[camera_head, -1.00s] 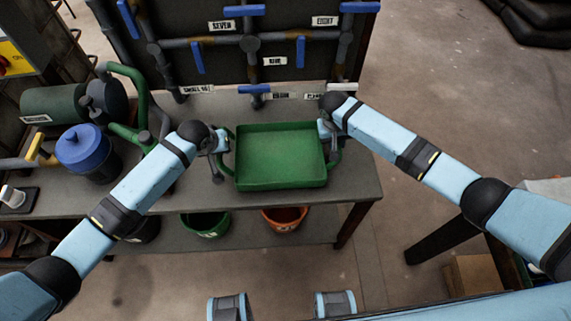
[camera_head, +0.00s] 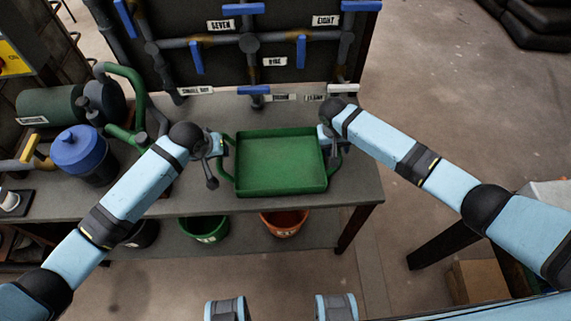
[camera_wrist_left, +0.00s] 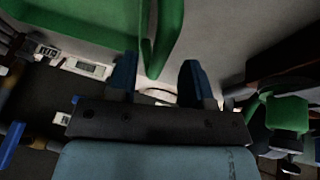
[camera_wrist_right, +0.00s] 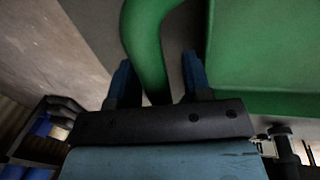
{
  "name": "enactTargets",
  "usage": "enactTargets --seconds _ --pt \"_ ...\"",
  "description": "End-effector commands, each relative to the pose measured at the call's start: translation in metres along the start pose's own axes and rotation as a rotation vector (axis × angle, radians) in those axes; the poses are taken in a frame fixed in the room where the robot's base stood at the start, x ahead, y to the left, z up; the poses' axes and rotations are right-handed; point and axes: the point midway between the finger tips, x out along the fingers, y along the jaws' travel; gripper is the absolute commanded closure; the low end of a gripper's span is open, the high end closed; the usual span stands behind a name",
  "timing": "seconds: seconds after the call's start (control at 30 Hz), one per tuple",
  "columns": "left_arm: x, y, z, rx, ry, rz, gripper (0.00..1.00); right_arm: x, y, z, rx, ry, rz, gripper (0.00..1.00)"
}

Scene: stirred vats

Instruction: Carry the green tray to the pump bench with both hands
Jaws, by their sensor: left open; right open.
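The green tray (camera_head: 281,162) is level and appears to rest on the grey bench top (camera_head: 280,203). It has a looped handle at each side. My left gripper (camera_head: 217,146) is open at the tray's left handle. In the left wrist view, the end of the green handle (camera_wrist_left: 148,62) shows between the spread fingers (camera_wrist_left: 158,80). My right gripper (camera_head: 326,138) is open at the right handle. In the right wrist view, that handle (camera_wrist_right: 148,50) passes between the spread fingers (camera_wrist_right: 158,80), with the tray wall beside it.
A green pump-like cylinder (camera_head: 60,106) and a blue-lidded vessel (camera_head: 83,150) stand left of the tray. A pipe panel with blue levers (camera_head: 302,50) rises behind. Green (camera_head: 203,229) and orange (camera_head: 284,222) buckets are below. Bench top right of the tray is clear.

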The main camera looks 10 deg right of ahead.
Motion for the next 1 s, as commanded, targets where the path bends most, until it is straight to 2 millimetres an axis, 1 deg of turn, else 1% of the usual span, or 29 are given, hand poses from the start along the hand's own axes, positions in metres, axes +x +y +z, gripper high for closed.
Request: enactTargets --seconds 0.03,0.1,0.3,0.43,0.57,0.67,0.73,1.0 --pt "-0.012 0.0 0.0 0.001 0.002 0.002 0.55 0.0 0.0 0.0 0.0 0.0 0.0 0.55" --pt "-0.028 0.0 0.0 0.0 0.002 0.002 0.55 0.0 0.0 0.0 0.0 0.0 0.0 0.55" --pt "-0.065 0.0 0.0 0.0 0.001 0.0 0.55 0.0 0.0 0.0 0.0 0.0 0.0 0.55" --pt "-0.08 0.0 0.0 0.0 0.001 0.0 0.55 0.0 0.0 0.0 0.0 0.0 0.0 0.55" --pt "-0.085 0.0 0.001 0.0 0.0 -0.001 0.55 -0.004 0.0 0.0 0.0 0.001 -0.001 0.55" --pt "-0.086 0.0 0.001 0.0 -0.001 -0.001 0.55 -0.015 0.0 -0.001 0.0 0.002 -0.002 0.55" --pt "-0.086 0.0 0.001 0.0 -0.001 -0.001 0.55 -0.027 0.0 0.0 0.0 0.002 -0.002 0.55" --pt "-0.086 0.0 0.001 0.0 -0.001 -0.001 0.55 -0.086 -0.001 -0.001 -0.001 0.004 -0.003 0.55"
